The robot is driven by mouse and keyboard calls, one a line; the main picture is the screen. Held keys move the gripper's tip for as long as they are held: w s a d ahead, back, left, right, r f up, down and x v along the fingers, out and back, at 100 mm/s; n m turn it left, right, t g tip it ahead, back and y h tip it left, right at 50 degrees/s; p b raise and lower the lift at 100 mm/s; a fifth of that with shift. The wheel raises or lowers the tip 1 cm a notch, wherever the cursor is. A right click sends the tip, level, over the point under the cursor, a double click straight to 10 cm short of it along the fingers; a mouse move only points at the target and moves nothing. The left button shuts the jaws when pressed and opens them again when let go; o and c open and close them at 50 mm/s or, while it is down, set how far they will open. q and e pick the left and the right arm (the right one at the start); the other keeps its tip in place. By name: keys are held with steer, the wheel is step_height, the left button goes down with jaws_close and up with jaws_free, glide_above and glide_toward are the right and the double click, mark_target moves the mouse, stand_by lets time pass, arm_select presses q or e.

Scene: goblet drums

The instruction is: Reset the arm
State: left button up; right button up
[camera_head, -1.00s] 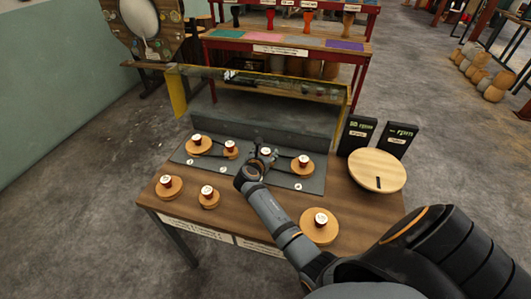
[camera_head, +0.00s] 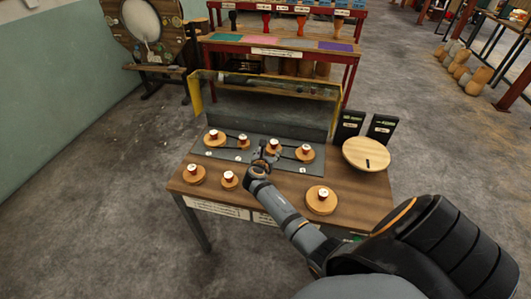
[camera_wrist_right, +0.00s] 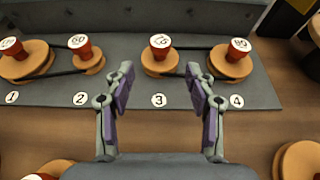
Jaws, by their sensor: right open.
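My right gripper (camera_head: 264,158) is open and empty. In the wrist view its two purple-padded fingers (camera_wrist_right: 158,88) stand apart above the grey board (camera_wrist_right: 205,95), on the near side of the disc at number 3 (camera_wrist_right: 160,62). This wooden disc carries a red, white-topped knob and shows whole between the fingertips, apart from them. In the head view the same disc (camera_head: 274,148) is just beyond the gripper. Similar discs sit at numbers 1 (camera_wrist_right: 28,65), 2 (camera_wrist_right: 88,65) and 4 (camera_wrist_right: 231,68). My left gripper is not in view.
Black belts run between discs 1 and 2, and 3 and 4. Loose discs lie on the wooden table (camera_head: 262,195) at left (camera_head: 194,176), middle (camera_head: 229,181) and right (camera_head: 321,203). A round slotted wooden lid (camera_head: 366,155) and two black boxes (camera_head: 382,128) stand right. A yellow-ended clear guard (camera_head: 265,95) rises behind.

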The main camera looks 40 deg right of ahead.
steer(key=s+a+m+g+y, duration=0.1)
steer(key=s+m, duration=0.3)
steer(key=s+a+f+m+g+y, duration=0.1)
steer(key=s+a+m, duration=0.1)
steer(key=s+m, duration=0.2)
steer(key=s+a+f+m+y, duration=0.1)
steer(key=s+m, duration=0.3)
steer(key=shift+a+f+g, duration=0.15)
steer(key=shift+a+g, duration=0.15)
steer(key=shift+g, duration=0.1)
steer(key=s+a+r+m+g+y, duration=0.1)
steer(key=s+a+r+m+y, duration=0.15)
steer(key=s+a+m, duration=0.5)
steer(key=s+a+r+m+g+y, duration=0.1)
steer(key=s+a+r+m+y, duration=0.1)
steer(key=s+a+m+y, duration=0.5)
steer(key=s+d+f+n+g+h, duration=0.1)
steer(key=s+d+f+h, duration=0.1)
steer(key=f, duration=1)
steer(key=s+d+f+g+h, duration=0.1)
steer(key=d+f, duration=0.1)
steer(key=f, duration=1.1)
steer(key=s+d+f, duration=0.1)
steer(key=s+f, duration=1.6)
steer(key=s, duration=0.2)
steer(key=shift+s+d+f+g, duration=0.2)
steer(key=shift+d+f+g, duration=0.05)
steer(key=shift+f+g, duration=0.15)
